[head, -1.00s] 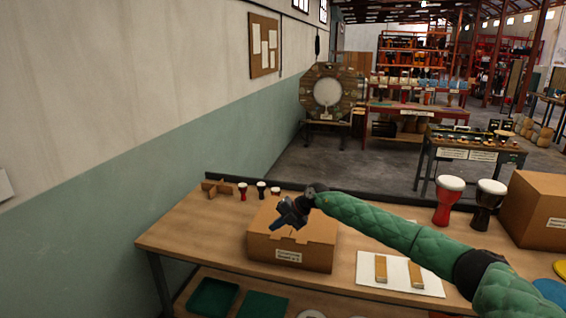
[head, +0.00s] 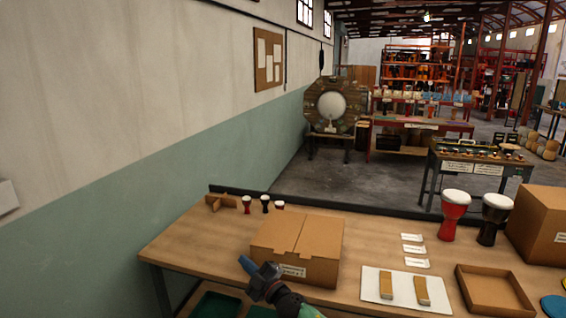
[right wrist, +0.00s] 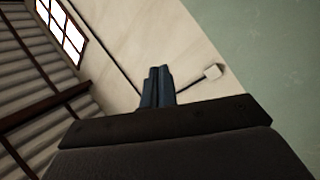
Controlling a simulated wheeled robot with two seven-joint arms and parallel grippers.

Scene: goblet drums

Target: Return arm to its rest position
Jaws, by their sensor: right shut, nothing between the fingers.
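My right gripper (head: 247,264) is in front of the closed cardboard box (head: 299,248) at the table's front edge, at the bottom of the head view. Its blue fingers are together and empty, pointing up and left. In the right wrist view the gripper (right wrist: 157,76) shows its fingers shut, with the wall and roof behind them. Most of my right arm is below the head view. My left gripper is not in view.
The wooden table (head: 180,238) bears small drums (head: 265,204), a large red drum (head: 454,214), a dark drum (head: 493,218), a white mat (head: 405,290), an open cardboard tray (head: 495,290) and a big box (head: 538,222). A wall (head: 120,210) stands on the left.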

